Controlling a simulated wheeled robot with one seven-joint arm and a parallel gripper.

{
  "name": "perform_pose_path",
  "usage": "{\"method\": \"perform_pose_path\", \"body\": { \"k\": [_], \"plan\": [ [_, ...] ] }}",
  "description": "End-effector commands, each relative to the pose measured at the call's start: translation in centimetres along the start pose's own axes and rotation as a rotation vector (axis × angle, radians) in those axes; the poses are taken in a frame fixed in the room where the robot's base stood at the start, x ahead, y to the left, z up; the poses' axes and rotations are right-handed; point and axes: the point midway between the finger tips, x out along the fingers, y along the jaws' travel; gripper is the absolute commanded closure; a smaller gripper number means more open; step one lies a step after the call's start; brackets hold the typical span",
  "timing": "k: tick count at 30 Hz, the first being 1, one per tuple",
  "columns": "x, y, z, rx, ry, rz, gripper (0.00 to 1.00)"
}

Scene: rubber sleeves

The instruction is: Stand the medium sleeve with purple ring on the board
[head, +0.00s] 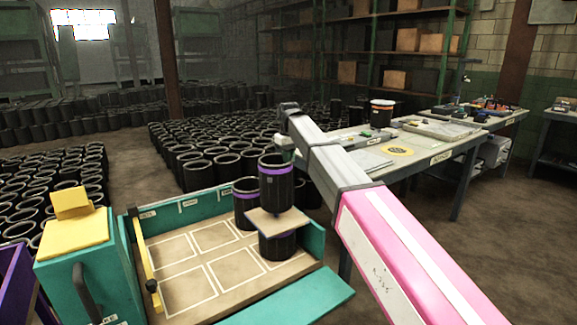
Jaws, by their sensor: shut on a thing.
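A black sleeve with a purple ring near its top (276,184) is upright above a small tan plate (264,221). I cannot tell whether it rests on the plate or is just clear of it. Another black sleeve (278,247) is under the plate. A second purple-ringed sleeve (246,208) stands just left and behind. The wide tan board (188,293) with white-outlined rectangles lies in a teal-walled tray; its marked spaces at left and front are bare. My arm reaches in from the lower right, its far end beyond the upright sleeve's top right; my gripper does not show.
A yellow-topped teal box (75,240) stands left of the tray, beside a yellow bar (144,255). A teal flap (290,300) lies along the tray's front. Many black sleeves cover the floor behind.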

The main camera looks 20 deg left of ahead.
Motion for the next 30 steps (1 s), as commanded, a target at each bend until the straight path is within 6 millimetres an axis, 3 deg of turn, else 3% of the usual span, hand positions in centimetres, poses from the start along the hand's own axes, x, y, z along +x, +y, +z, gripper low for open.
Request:
{"method": "perform_pose_path", "body": {
  "k": [7,30],
  "plan": [
    [2.9,-0.1,0.1,0.0,0.0,-0.001,1.0],
    [4.2,0.0,0.0,0.0,0.001,0.0,1.0]
  ]
}}
